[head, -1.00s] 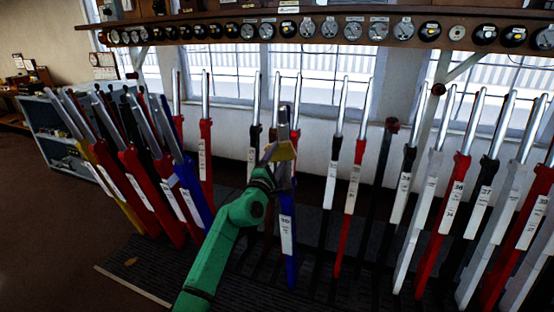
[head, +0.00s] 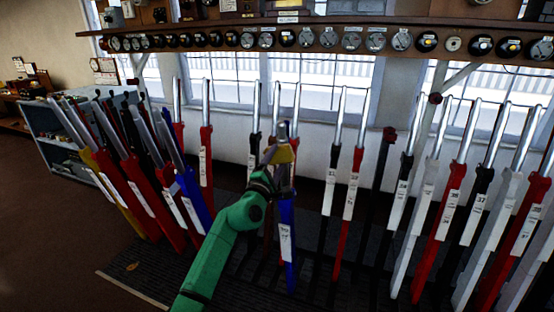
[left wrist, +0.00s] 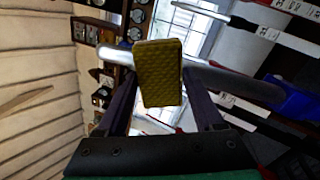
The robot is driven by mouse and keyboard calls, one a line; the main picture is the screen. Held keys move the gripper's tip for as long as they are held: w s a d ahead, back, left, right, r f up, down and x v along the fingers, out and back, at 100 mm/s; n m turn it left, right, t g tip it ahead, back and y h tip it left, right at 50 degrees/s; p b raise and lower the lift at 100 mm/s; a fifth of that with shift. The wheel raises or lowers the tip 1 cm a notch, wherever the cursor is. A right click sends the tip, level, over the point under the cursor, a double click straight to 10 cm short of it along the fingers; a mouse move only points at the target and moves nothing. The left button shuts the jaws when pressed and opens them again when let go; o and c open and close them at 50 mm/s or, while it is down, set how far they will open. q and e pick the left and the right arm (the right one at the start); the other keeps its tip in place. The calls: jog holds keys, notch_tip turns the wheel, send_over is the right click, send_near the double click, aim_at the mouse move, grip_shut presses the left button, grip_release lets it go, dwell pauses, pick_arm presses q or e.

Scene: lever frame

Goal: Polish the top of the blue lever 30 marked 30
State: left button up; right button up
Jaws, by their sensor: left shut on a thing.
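The blue lever (head: 286,215) stands near the middle of the head view, with a white plate whose number is too small to read surely. My left gripper (head: 281,147) is shut on a yellow sponge-like pad (left wrist: 158,75), in front of the upper part of the blue lever. In the left wrist view the pad lies across a metal lever shaft (left wrist: 228,82), which passes behind it. Whether the pad presses on the shaft cannot be told. My right gripper is not in view.
Red, black and white levers stand close on both sides, including a black lever (head: 334,170) to the right. Several thrown-forward levers (head: 130,165) lean at the left. A wooden shelf with round dials (head: 351,39) runs above.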

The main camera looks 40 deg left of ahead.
pick_arm(q)
jog(key=shift+s+r+p, duration=0.15)
jog(key=shift+r+p, duration=0.8)
jog(key=shift+s+r+p, duration=0.1)
jog(key=shift+r+p, duration=0.8)
jog(key=shift+r, duration=0.05)
jog(key=shift+f+b, duration=0.4)
jog(key=f+b, duration=0.3)
jog(key=shift+w+f, duration=0.25)
jog(key=shift+w, duration=0.15)
jog(key=f+b, duration=0.3)
jog(key=shift+w+a+f, duration=0.1)
jog(key=shift+w+a, duration=0.1)
jog(key=shift+w, duration=0.15)
jog(key=p+v, duration=0.2)
jog(key=v, duration=0.3)
jog(key=shift+s+d+f, duration=0.15)
jog(key=shift+s+f, duration=0.1)
